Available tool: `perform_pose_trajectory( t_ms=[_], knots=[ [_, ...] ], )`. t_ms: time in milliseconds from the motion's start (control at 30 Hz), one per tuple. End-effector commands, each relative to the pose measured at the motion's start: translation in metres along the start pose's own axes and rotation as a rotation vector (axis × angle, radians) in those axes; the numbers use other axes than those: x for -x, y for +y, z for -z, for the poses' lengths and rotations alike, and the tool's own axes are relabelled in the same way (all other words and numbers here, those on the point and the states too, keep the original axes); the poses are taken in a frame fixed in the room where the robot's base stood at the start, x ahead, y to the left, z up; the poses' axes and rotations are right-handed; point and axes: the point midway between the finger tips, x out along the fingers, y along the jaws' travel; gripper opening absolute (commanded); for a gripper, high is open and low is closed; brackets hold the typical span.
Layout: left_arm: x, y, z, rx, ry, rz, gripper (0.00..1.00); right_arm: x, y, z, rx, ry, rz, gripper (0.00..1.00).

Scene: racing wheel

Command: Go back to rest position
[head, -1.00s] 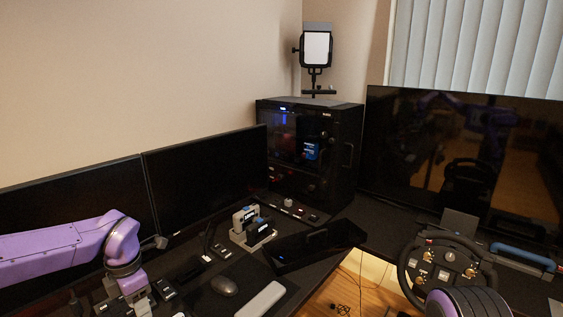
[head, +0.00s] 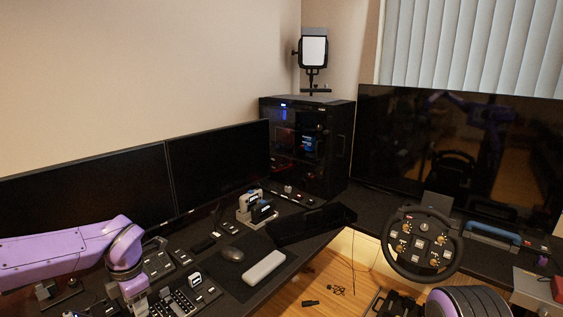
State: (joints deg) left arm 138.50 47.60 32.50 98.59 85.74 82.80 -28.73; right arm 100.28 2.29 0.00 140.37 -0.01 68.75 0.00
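My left arm, purple, comes in from the left in the head view, and its gripper (head: 138,298) points down over the desk at the lower left. The fingers are partly cut off by the bottom edge, so their opening is unclear. A purple ribbed part of my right arm (head: 466,303) shows at the bottom right. The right gripper is not visible. A black racing wheel (head: 421,243) with several buttons stands right of centre, just above that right arm part, with no gripper seen on it.
Two dark monitors (head: 218,163) line the left desk. A black PC case (head: 309,147) stands in the corner, and a large screen (head: 460,150) is at right. A mouse (head: 232,254) and a grey-white bar (head: 264,266) lie on the desk (head: 300,247). Wooden floor shows between the desks.

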Motion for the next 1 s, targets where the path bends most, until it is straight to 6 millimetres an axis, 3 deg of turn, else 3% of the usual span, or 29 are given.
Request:
perform_pose_trajectory(
  t_ms=[133, 267, 433, 567, 700, 833, 900, 1000],
  knots=[
    [-0.014, 0.006, 0.005, -0.05, 0.036, -0.129, 0.5, -0.001, 0.0, 0.0, 0.0, 0.001, 0.0, 0.43],
    [-0.043, 0.004, 0.011, -0.16, 0.092, -0.282, 0.5, -0.006, -0.001, -0.002, 0.0, 0.0, 0.0, 0.43],
    [-0.108, -0.021, 0.022, -0.449, 0.176, -0.487, 0.5, -0.02, -0.002, -0.008, 0.0, 0.0, 0.0, 0.43],
    [-0.182, -0.075, 0.041, -0.835, 0.207, -0.588, 0.5, -0.038, -0.003, -0.016, 0.0, 0.0, 0.0, 0.43],
    [-0.26, -0.159, 0.088, -1.296, 0.181, -0.542, 0.5, -0.059, -0.005, -0.025, 0.0, 0.0, 0.0, 0.43],
    [-0.307, -0.23, 0.151, -1.644, 0.152, -0.399, 0.5, -0.077, -0.007, -0.032, 0.0, 0.0, 0.0, 0.43],
    [-0.323, -0.254, 0.183, -1.768, 0.158, -0.319, 0.5, -0.084, -0.007, -0.035, 0.0, 0.0, 0.0, 0.43],
    [-0.338, -0.271, 0.215, -1.856, 0.191, -0.239, 0.5, -0.092, -0.008, -0.038, 0.0, 0.0, 0.0, 0.43]
  ],
)
